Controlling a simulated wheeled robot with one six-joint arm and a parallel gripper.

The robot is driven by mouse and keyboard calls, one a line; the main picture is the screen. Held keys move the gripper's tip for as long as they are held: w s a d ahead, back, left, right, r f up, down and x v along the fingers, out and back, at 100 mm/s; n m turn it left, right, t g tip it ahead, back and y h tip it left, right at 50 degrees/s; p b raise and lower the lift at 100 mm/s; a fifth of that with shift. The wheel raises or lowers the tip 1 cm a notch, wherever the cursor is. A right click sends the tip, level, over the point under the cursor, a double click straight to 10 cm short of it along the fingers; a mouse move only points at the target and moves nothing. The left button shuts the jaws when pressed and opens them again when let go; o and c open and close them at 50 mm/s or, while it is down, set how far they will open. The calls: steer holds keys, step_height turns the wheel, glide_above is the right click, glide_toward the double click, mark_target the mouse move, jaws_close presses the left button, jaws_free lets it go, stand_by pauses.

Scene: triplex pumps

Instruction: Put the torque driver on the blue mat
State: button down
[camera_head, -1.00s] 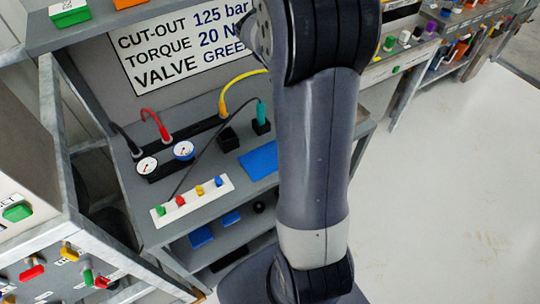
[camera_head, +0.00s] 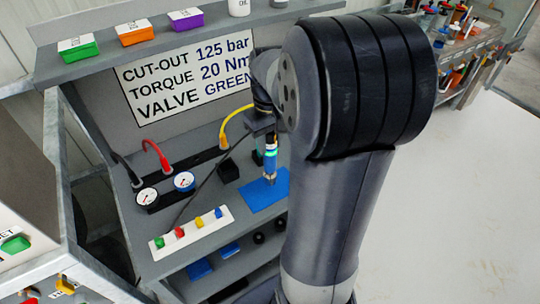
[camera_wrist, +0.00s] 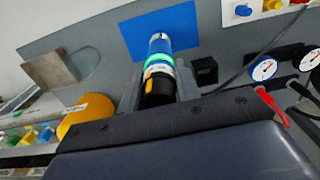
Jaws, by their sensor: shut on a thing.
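The torque driver (camera_head: 271,156) is blue with a glowing green ring and a metal tip pointing down. My gripper (camera_head: 262,130) is shut on its upper part and holds it roughly upright. The blue mat (camera_head: 262,194) lies flat on the grey bench shelf. In the head view the driver's tip appears over the mat's upper part; I cannot tell whether it touches. In the wrist view the driver (camera_wrist: 158,66) sits between the fingers, its far end overlapping the mat (camera_wrist: 182,24).
A white strip (camera_head: 190,233) with coloured knobs, two gauges (camera_head: 184,181) and a black block (camera_head: 228,171) stand left of the mat. Black, red and yellow (camera_head: 223,140) hoses rise behind. A sign (camera_head: 185,75) backs the bench; coloured boxes (camera_head: 137,33) line the upper shelf.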

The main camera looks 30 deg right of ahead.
mark_target(270, 152)
steer(key=shift+f, duration=2)
steer(key=c, duration=1)
jaws_free()
steer(key=shift+c, duration=0.2)
steer(key=shift+r, duration=0.1)
step_height(270, 152, up, 12)
steer(key=shift+f, duration=0.1)
step_height(270, 152, down, 11)
steer(key=shift+f, duration=0.2)
steer(key=shift+r, duration=2.25)
